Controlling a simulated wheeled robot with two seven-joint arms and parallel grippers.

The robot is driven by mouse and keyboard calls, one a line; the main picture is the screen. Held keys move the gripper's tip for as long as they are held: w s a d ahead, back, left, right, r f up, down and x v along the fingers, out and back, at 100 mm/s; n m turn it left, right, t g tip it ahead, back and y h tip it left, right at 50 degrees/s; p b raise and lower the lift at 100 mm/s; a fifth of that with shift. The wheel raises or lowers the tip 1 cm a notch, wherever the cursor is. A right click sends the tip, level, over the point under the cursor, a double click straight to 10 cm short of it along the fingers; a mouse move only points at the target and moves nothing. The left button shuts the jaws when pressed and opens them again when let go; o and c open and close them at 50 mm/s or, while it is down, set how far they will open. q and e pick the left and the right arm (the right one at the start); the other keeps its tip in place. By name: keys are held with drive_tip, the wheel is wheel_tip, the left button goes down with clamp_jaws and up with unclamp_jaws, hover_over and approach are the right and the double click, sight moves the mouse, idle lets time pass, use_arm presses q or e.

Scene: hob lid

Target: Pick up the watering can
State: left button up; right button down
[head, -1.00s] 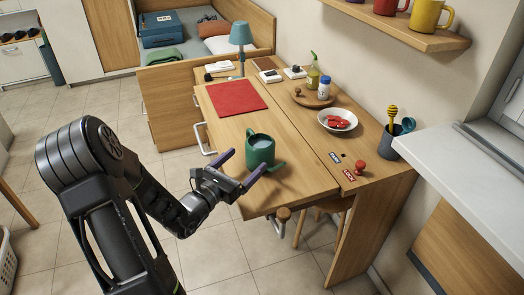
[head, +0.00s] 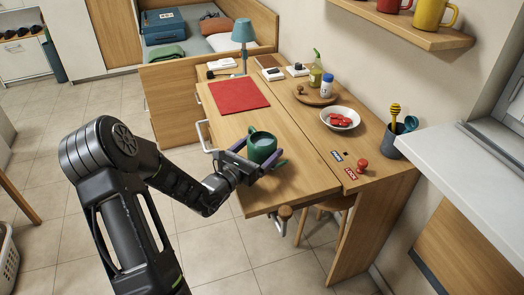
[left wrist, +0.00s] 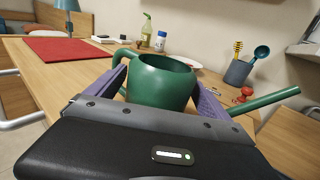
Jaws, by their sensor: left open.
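The green watering can (head: 262,147) stands upright near the front edge of the wooden desk. In the left wrist view the can (left wrist: 160,84) shows its handle at the left and its spout pointing right. My left gripper (head: 258,158) is open, with its purple fingers at either side of the can's body. In the left wrist view the fingers of the gripper (left wrist: 158,92) flank the can; I cannot tell whether they touch it. The lower part of the can is hidden behind the gripper. My right gripper is not in view.
A red mat (head: 238,95) lies behind the can on the desk (head: 300,184). A white bowl (head: 340,119), a red stamp-like object (head: 361,166) and a dark utensil cup (head: 396,142) are to the right. A blue lamp (head: 243,35) stands at the back.

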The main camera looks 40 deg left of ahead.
use_arm(q)
drive_tip(key=shift+w, duration=0.4)
drive_tip(key=shift+r, duration=0.1)
drive_tip(key=c, duration=1.8)
